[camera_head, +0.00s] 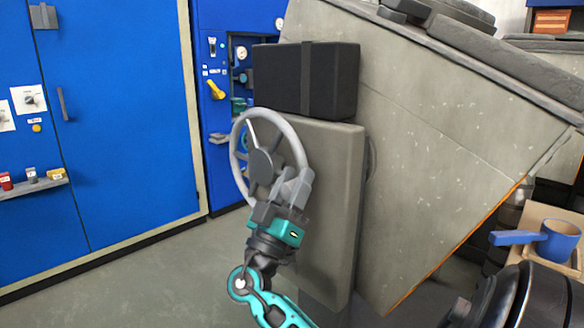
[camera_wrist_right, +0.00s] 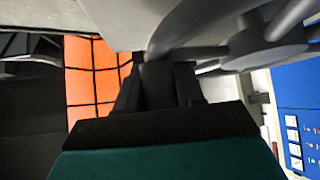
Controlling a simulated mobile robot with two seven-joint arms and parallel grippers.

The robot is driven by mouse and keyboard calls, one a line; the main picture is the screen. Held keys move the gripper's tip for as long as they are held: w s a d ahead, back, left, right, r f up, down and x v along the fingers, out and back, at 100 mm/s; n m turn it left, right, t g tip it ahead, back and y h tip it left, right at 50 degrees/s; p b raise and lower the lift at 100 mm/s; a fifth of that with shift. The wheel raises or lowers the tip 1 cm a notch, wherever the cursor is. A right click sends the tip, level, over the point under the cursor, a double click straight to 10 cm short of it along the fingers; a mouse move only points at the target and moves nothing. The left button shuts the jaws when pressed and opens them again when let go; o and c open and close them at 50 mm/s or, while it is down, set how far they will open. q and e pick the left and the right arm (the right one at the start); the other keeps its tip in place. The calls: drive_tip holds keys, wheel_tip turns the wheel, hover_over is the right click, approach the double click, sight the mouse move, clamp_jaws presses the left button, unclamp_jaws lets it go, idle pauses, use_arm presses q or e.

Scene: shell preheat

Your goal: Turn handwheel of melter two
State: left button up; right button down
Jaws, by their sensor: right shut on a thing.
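The grey handwheel (camera_head: 296,140) stands upright on the side of the grey melter housing (camera_head: 335,200), with a dark hub in its middle. My right gripper (camera_head: 288,190) is at the lower right part of the wheel's rim and is shut on it. In the right wrist view the rim of the handwheel (camera_wrist_right: 190,30) runs between the fingers of my right gripper (camera_wrist_right: 165,85). Its spokes and hub show at the upper right there. The gripper hides a short part of the rim. My left gripper does not show.
A black box (camera_head: 330,85) sits directly above the wheel. A large tilted grey body (camera_head: 450,130) fills the right. Blue cabinets (camera_head: 130,110) stand at the left behind clear floor (camera_head: 150,265). A blue pan (camera_head: 558,240) lies on a wooden surface at lower right.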

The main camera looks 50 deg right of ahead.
wheel_tip(320, 180, down, 3)
drive_tip(key=m+g, duration=0.6)
drive_tip(key=shift+w+r+h, duration=0.15)
drive_tip(key=shift+r+h, duration=0.05)
drive_tip(key=shift+h, duration=0.1)
drive_tip(key=shift+w+f+m+g+y, duration=0.1)
drive_tip(key=shift+f+m+g+y, duration=0.25)
drive_tip(key=shift+m+g, duration=0.7)
drive_tip(key=shift+w+f+m+g+y, duration=0.2)
drive_tip(key=shift+f+m+g, duration=0.3)
drive_tip(key=shift+m+g, duration=0.55)
drive_tip(key=shift+w+f+m+g+y, duration=0.1)
drive_tip(key=shift+f+m+g+y, duration=0.25)
drive_tip(key=shift+m+g, duration=0.65)
drive_tip(key=shift+d, duration=0.1)
drive_tip(key=c, duration=0.8)
unclamp_jaws()
drive_tip(key=shift+f, duration=0.1)
drive_tip(key=v, duration=1.3)
drive_tip(key=shift+s, duration=0.1)
